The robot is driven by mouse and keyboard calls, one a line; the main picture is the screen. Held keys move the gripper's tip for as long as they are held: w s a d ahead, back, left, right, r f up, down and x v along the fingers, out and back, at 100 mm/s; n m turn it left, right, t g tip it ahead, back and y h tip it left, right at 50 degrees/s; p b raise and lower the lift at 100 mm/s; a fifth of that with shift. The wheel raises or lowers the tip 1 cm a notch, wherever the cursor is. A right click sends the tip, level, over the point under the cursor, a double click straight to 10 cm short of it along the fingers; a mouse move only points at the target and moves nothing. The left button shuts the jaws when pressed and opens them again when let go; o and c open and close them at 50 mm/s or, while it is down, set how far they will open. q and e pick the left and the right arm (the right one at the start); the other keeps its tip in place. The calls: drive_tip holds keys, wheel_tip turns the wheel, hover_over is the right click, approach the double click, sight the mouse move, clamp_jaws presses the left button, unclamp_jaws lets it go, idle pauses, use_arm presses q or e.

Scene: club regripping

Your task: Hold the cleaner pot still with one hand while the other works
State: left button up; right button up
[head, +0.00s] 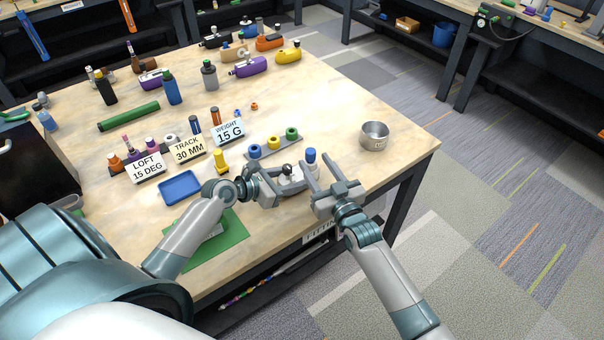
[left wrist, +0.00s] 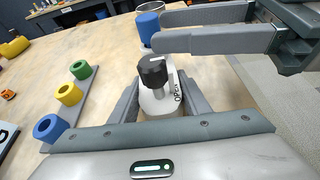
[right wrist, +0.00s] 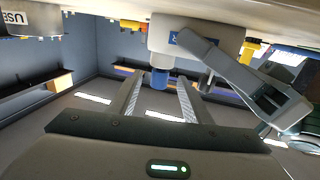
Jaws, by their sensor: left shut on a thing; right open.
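The cleaner pot seems to be the white body (head: 296,176) with a black knob (left wrist: 154,72) and lettering like "OPEN" beside it. My left gripper (head: 283,182) is shut on this white body; its fingers lie on either side below the knob in the left wrist view (left wrist: 160,100). A blue cylinder (head: 311,155) stands upright just beyond the knob; whether it joins the same body is hard to tell. My right gripper (head: 318,165) is open at the blue cylinder. In the right wrist view, the blue end (right wrist: 160,79) shows between its spread fingertips, contact unclear.
A metal cup (head: 375,136) stands near the table's right edge. A rack with blue, yellow and green rings (head: 273,146) lies behind the grippers. Label cards (head: 188,150), a blue tray (head: 180,186) and a green mat (head: 215,243) are left. Bare tabletop lies behind the cup.

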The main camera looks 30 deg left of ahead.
sight(313, 159)
drive_tip(key=shift+x, duration=2.2)
clamp_jaws()
drive_tip(key=c, duration=1)
unclamp_jaws()
